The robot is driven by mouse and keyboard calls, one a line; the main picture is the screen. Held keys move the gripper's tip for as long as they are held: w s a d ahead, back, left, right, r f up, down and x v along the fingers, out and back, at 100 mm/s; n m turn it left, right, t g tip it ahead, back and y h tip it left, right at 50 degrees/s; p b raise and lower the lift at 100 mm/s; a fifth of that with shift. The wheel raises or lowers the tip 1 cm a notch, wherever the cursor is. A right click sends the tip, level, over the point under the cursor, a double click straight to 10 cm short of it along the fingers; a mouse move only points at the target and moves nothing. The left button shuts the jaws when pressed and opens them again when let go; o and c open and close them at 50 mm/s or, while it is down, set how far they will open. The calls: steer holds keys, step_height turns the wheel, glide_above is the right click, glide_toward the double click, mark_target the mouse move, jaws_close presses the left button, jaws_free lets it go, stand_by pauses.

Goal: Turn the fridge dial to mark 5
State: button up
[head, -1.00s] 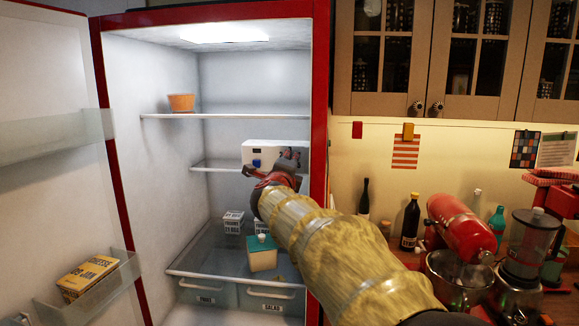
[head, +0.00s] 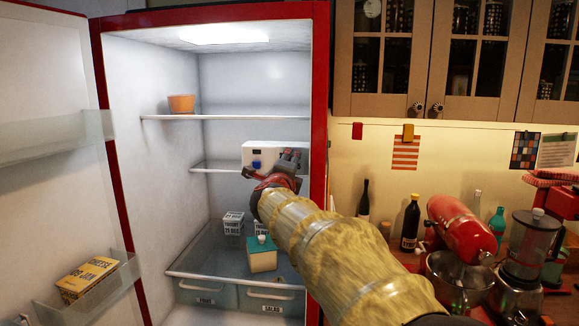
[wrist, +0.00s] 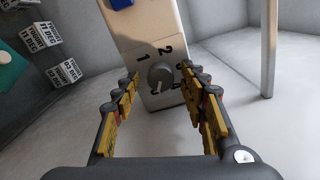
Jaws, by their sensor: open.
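The fridge dial (wrist: 160,76) is a small round grey knob on the end face of a white control box (wrist: 145,32). Marks 1 and 2 show clearly above it in the wrist view; the marks to its right and below are partly hidden or too small to read. I cannot tell which mark the dial points to. The box (head: 259,148) also shows in the head view, under the upper shelf at the right wall. My gripper (wrist: 161,80) is open, its fingers on either side of the dial; contact cannot be told. It also shows in the head view (head: 269,167).
The box carries a blue button (head: 257,164). The fridge's red right edge (head: 319,120) is close to my arm.

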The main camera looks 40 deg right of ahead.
steer(key=v, duration=1.1)
steer(key=shift+s+a, duration=0.3)
